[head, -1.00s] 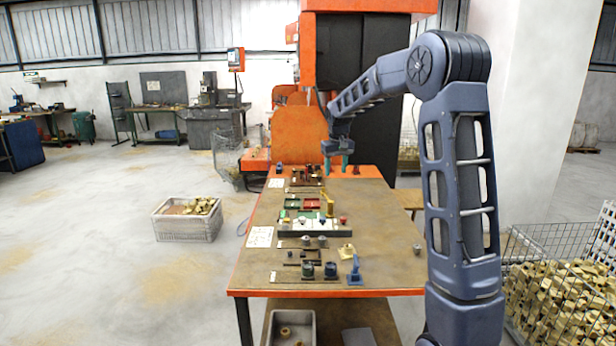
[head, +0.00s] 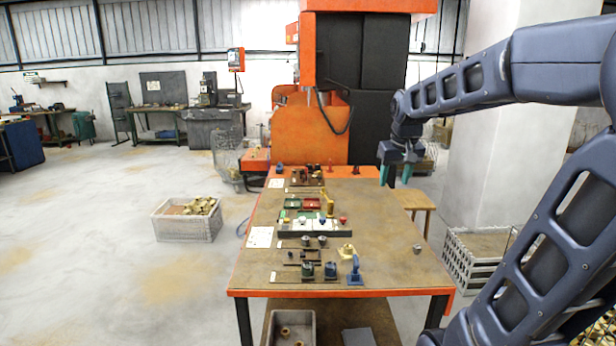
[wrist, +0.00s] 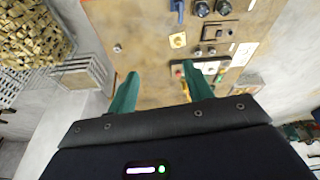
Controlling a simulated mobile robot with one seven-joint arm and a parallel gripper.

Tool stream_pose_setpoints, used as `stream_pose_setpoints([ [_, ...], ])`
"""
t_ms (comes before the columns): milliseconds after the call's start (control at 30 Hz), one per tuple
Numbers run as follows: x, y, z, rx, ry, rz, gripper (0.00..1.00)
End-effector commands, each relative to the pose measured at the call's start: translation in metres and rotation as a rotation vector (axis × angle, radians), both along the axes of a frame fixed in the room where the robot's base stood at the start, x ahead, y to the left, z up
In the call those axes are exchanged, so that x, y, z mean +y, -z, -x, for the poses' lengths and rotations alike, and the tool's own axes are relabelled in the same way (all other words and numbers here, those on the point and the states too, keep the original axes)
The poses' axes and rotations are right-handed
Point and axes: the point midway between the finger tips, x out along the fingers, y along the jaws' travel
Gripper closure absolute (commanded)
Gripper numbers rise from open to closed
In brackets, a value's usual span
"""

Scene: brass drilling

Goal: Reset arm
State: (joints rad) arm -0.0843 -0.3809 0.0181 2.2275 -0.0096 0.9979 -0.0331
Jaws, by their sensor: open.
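My arm reaches in from the right side of the head view. The orange-edged workbench (head: 385,265) lies to the left of and below the gripper and carries several small fixtures and parts.
On the bench are a white block fixture (head: 312,226), a blue part (head: 355,271) and a brass fitting (head: 347,250). A crate of brass parts (head: 187,228) stands on the floor at left. A wooden stool (head: 413,199) and wire crate (head: 480,258) are at right. The orange machine (head: 308,138) stands behind.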

Motion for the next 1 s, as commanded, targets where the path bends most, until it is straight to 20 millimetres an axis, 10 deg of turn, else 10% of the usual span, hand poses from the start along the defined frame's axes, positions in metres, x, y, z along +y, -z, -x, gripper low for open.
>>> stream_pose_setpoints([
  [500, -0.035, 0.041, 0.129, -0.087, 0.111, -0.026, 0.49],
  [1000, -0.039, 0.055, 0.152, -0.102, 0.133, -0.032, 0.49],
])
